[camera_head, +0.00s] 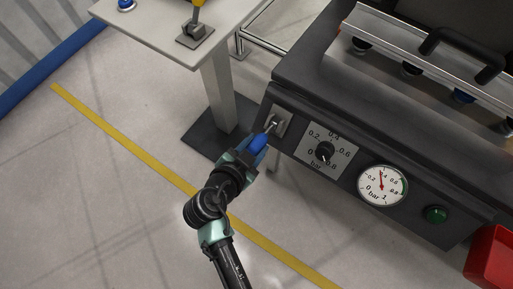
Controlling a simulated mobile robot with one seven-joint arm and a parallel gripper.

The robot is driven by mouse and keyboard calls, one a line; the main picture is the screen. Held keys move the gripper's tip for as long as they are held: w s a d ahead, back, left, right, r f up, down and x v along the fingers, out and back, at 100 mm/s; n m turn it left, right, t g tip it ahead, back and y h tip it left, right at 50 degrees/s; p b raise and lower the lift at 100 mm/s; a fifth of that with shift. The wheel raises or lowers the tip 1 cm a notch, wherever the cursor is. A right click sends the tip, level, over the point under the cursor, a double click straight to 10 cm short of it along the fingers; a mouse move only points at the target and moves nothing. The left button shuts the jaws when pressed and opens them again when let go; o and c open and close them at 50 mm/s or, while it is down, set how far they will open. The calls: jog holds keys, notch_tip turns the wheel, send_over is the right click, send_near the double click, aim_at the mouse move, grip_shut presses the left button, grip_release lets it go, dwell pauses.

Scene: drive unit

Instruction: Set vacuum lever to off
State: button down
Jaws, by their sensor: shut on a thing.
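The vacuum lever (272,125) is a small metal toggle on a light plate at the left end of the dark unit's front panel (394,157). My gripper (265,133) has its fingertips at this lever and is shut on it. The blue part of my gripper and my wrist cover much of the lever, so its exact position is hard to tell. To its right is a black knob (324,151) on a scale from 0 to 0.8 bar. A round white gauge (382,185) has a red needle pointing up near 0.4.
A green button (435,214) is right of the gauge, and a red bin (492,262) stands at the lower right. A pale table (150,22) with a yellow-handled device (196,32) is at the upper left. Open floor with a yellow line (130,145) lies left of my arm.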

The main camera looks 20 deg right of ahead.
jog(key=shift+a+f+t+h+b, duration=0.1)
jog(key=shift+f+t+h+b, duration=1)
jog(key=shift+b, duration=2.3)
jog(key=shift+f+b, duration=0.2)
jog(key=shift+b, duration=1)
jog(key=shift+c, duration=2.3)
grip_release()
jog(key=shift+s+a, duration=0.1)
jog(key=shift+s, duration=0.05)
jog(key=p+v, duration=0.1)
jog(key=v, duration=1.1)
jog(key=shift+s+a, duration=0.2)
jog(key=shift+a, duration=0.1)
